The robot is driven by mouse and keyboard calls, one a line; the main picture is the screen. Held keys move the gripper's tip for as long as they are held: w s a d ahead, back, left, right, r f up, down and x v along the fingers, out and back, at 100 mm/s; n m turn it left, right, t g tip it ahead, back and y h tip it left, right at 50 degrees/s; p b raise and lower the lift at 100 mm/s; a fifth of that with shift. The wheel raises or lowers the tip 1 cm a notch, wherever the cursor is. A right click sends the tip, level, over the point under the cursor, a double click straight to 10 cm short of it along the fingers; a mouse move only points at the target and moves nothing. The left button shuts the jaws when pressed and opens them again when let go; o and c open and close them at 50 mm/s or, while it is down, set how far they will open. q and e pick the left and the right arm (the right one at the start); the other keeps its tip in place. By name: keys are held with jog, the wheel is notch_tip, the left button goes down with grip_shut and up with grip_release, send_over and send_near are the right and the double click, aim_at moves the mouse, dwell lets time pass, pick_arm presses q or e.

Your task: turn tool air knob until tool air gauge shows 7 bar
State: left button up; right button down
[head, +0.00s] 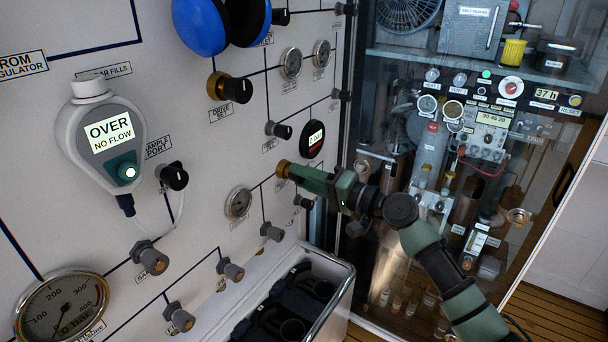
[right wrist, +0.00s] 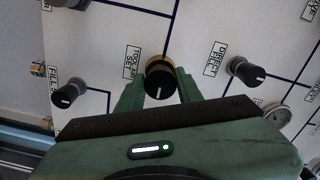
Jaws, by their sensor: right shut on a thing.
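The tool air knob (right wrist: 160,80) is a black knob with a white pointer line and a brass collar, next to a "TOOL AIR SET" label in the right wrist view. Its pointer points down in that view. My right gripper (right wrist: 159,88) has one green finger on each side of the knob and is shut on it. In the head view the right gripper (head: 293,172) reaches the panel from the right, and the knob's brass collar (head: 283,168) shows at its tips. A small round gauge (head: 238,203) sits left of the knob; its label and reading are too small to read. My left gripper is out of view.
The drive set knob (head: 232,89) and other small knobs stick out nearby. A white bin (head: 335,296) with dark items is below. A glass-fronted cabinet (head: 372,60) stands behind the right arm.

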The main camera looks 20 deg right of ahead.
jog(key=shift+r+m+p, duration=0.1)
jog(key=shift+m+p, duration=0.3)
jog(key=shift+m, duration=0.8)
jog(key=c, duration=1)
grip_release()
jog(key=shift+o, duration=0.2)
jog(key=shift+d, duration=0.1)
jog(key=b+v, duration=0.3)
jog(key=v, duration=0.4)
jog(key=shift+s+d, duration=0.2)
jog(key=shift+s, duration=0.1)
